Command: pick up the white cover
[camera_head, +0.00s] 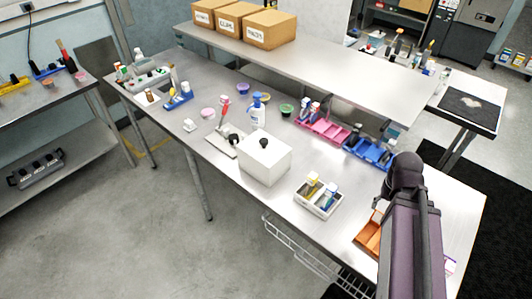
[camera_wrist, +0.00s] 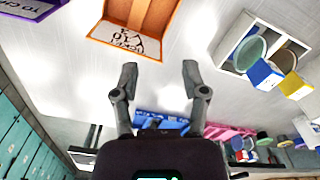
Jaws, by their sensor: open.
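The white cover (camera_head: 264,165) is a white box with a small dark knob on top. It stands upright on the middle of the long metal table in the head view. My gripper (camera_wrist: 159,74) is open and empty in the wrist view, with its two fingers spread apart. In the head view my arm hides most of it. It is at the right part of the table, well apart from the cover. I cannot clearly make out the cover in the wrist view.
An orange tray (camera_head: 367,239) is beside my arm. Pink (camera_head: 322,133) and blue (camera_head: 366,154) racks line the back.

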